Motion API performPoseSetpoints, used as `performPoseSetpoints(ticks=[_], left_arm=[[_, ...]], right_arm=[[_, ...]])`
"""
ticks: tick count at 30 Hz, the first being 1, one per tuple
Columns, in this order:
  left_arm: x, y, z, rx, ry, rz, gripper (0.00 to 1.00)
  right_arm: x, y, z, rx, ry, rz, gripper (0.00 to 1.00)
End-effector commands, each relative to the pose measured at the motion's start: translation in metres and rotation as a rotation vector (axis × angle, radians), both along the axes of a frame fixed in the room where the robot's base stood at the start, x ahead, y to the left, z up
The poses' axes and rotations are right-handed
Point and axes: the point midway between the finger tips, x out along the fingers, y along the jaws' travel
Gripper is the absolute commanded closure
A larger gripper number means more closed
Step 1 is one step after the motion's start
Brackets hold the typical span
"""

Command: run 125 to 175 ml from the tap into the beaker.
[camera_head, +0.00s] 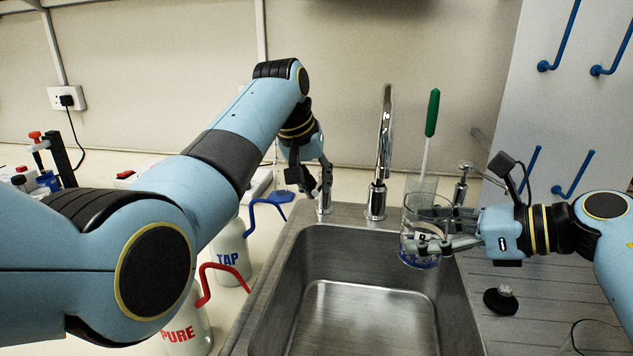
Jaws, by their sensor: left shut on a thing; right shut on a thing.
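The clear beaker (408,220) is above the sink's right rim, upright or nearly so. My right gripper (428,236) is shut on it from the right. Blue shows low in the beaker; I cannot tell whether it is print or liquid, nor read the level. The chrome tap spout (385,140) rises behind the sink, left of the beaker. No water stream is visible. My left gripper (322,186) is shut at the tap's left handle (323,206), which its fingers largely hide.
The steel sink (365,310) is empty. A green-handled brush (432,112) stands behind the beaker. Another chrome valve (461,186) is to its right. Bottles marked TAP (229,258) and PURE (184,330) stand left of the sink. A black stopper (501,300) lies on the drainer.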

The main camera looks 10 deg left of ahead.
Motion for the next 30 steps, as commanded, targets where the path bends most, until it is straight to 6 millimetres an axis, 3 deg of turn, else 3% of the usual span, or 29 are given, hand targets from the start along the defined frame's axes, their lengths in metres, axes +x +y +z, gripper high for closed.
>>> performPoseSetpoints(ticks=[17,30], left_arm=[[0.001,0.004,0.000,0.002,0.001,-0.030,1.00],[0.006,0.026,0.000,0.002,0.001,-0.313,1.00]], right_arm=[[0.000,0.000,0.000,0.001,0.000,0.000,0.75],[0.000,0.000,0.000,0.001,0.000,0.000,0.75]])
